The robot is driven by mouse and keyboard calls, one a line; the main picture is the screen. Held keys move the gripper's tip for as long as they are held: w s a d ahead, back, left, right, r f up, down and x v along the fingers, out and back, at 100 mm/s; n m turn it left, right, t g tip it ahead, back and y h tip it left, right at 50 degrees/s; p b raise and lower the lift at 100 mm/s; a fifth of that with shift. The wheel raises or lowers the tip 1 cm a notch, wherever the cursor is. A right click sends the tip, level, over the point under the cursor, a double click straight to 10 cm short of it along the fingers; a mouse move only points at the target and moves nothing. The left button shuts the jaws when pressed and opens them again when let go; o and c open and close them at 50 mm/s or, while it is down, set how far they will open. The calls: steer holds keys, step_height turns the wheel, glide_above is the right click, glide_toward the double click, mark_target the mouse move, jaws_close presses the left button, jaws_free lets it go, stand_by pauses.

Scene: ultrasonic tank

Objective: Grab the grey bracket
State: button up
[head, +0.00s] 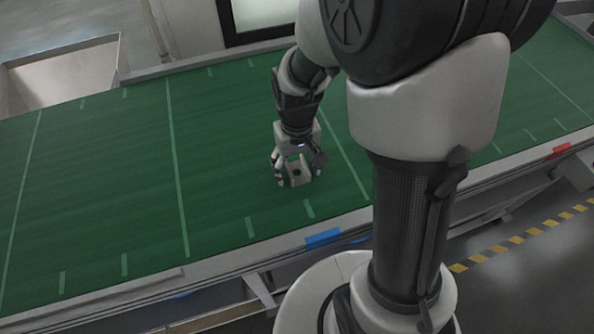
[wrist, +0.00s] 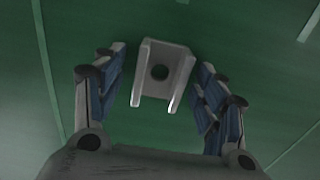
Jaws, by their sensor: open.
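The grey bracket (wrist: 176,84) lies on the green surface in the wrist view. It is a U-shaped piece with two upright side walls and a round dark hole in its base. My gripper (wrist: 163,92) is open, with one blue-padded finger on each side of the bracket. A gap shows between each finger and the bracket. In the head view the bracket (head: 299,174) shows between the fingers of my gripper (head: 297,172), partly hidden by them.
The green belt (head: 110,190) with pale green lines is clear around the bracket. A blue mark (head: 323,238) and a red mark (head: 560,149) sit on its near edge rail. An open metal bin (head: 65,75) stands beyond the belt at the far left.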

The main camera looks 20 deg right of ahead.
steer(key=shift+c, duration=0.6)
steer(key=c, duration=1.2)
